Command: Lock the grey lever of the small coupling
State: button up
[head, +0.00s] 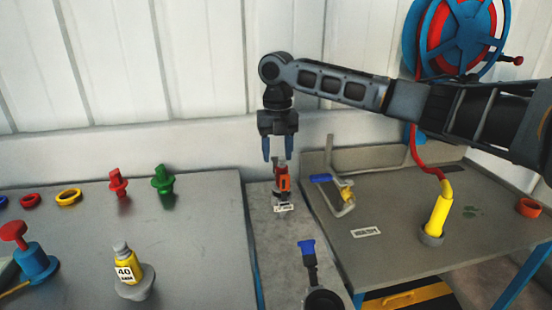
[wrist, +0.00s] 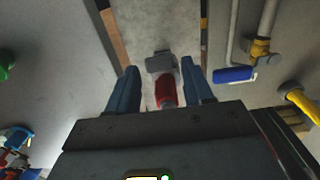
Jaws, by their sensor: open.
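The small coupling (head: 282,186), an orange-red and grey piece, stands on the narrow grey bench strip behind a white label. In the wrist view its red body (wrist: 165,91) lies between my fingers, with a grey block (wrist: 160,62) beyond it. I cannot tell whether that block is the grey lever or part of the mount. My gripper (head: 278,159) points down with its two blue fingers apart, just above the coupling. In the wrist view, my gripper (wrist: 159,72) has a finger on each side of the red body, with visible gaps and no clear contact.
Right of the coupling is a pipe valve with a blue handle (head: 321,178). A black fitting with a blue tab (head: 308,249) stands nearer. A yellow cylinder with a red hose (head: 438,212) stands on the right table. Red and green plugs (head: 163,182) stand left. A wall is behind.

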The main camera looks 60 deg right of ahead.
jog(key=shift+f, duration=1.25)
grip_shut()
